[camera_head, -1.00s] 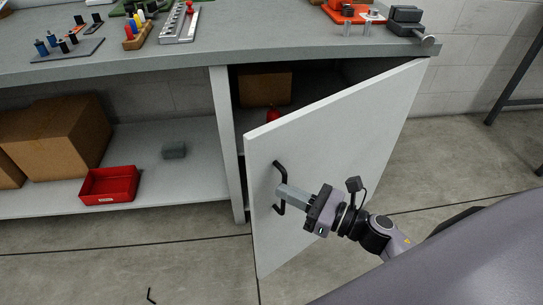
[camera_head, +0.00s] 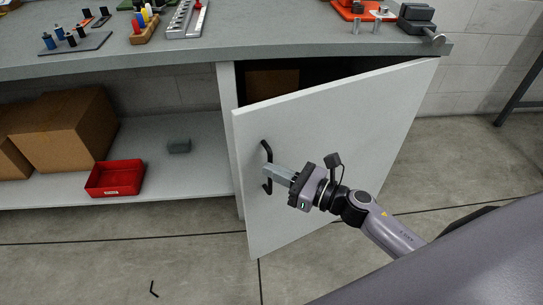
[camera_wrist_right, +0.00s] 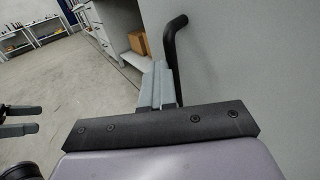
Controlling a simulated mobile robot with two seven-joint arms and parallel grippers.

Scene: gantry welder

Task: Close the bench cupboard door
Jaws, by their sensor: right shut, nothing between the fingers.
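The white bench cupboard door (camera_head: 340,125) stands partly open, hinged at its right edge. A black bar handle (camera_head: 267,166) is fixed near its free left edge. My right gripper (camera_head: 268,174) is shut with nothing between its fingers, its tips at the handle and close to the door face. In the right wrist view the shut fingers (camera_wrist_right: 155,85) lie just left of the black handle (camera_wrist_right: 172,45); I cannot tell whether they touch it. Through the gap above the door, a cardboard box (camera_head: 272,84) shows inside the dark cupboard.
The grey bench top (camera_head: 290,45) carries pegs, small holders and a vise (camera_head: 416,18) at the right. The open shelf left of the cupboard holds cardboard boxes (camera_head: 65,125), a red tray (camera_head: 115,178) and a grey block (camera_head: 179,146).

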